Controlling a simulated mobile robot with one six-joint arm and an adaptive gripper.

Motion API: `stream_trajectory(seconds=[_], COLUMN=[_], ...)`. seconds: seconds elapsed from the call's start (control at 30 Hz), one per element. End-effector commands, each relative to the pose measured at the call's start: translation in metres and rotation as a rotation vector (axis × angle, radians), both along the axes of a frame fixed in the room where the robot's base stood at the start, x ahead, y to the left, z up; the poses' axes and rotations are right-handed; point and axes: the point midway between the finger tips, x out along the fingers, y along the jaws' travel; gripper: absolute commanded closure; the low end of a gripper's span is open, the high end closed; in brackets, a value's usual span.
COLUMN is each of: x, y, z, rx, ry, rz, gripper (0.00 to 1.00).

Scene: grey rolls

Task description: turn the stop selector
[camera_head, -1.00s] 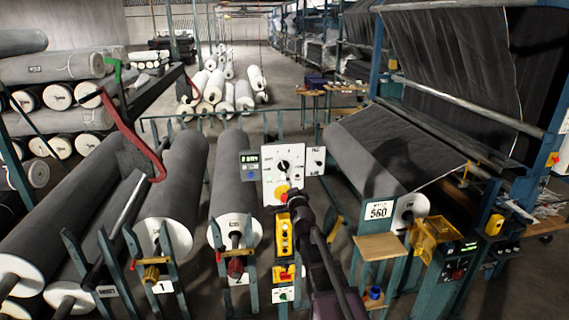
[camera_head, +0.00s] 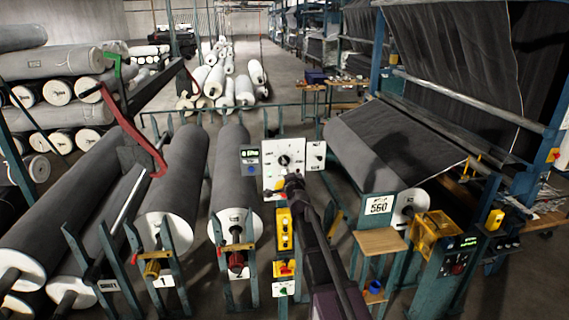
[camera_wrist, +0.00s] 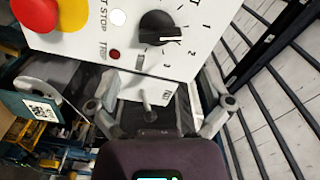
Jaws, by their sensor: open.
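The stop selector is a black round knob (camera_wrist: 160,27) with a white mark, on a white panel (camera_wrist: 75,40) with a ring of numbers around it. In the wrist view it is at the top centre, beyond my fingertips. In the head view the knob (camera_head: 284,160) shows on the panel's upper middle. My gripper (camera_wrist: 165,103) is open and empty, its fingers wide apart below the knob and not touching it. In the head view my gripper (camera_head: 293,183) is in front of the panel's lower part and hides some of it.
A red stop button (camera_wrist: 36,12) on a yellow base sits left of the knob. A small switch box (camera_head: 316,155) stands right of the panel and a grey display box (camera_head: 250,160) left. Grey fabric rolls (camera_head: 175,175) lie to the left; a yellow button box (camera_head: 284,228) is below.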

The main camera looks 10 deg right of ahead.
Motion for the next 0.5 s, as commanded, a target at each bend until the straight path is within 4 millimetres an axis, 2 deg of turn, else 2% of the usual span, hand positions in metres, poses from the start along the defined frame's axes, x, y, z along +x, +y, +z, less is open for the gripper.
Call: stream_trajectory(seconds=[0.03,0.2,0.5], x=[0.013,0.038,0.071], y=[0.0,0.0,-0.001], z=[0.0,0.0,0.0], rx=[-0.002,-0.002,-0.002], ry=[0.0,0.0,0.0], rz=[0.0,0.0,-0.001], gripper=[0.0,0.0,0.0])
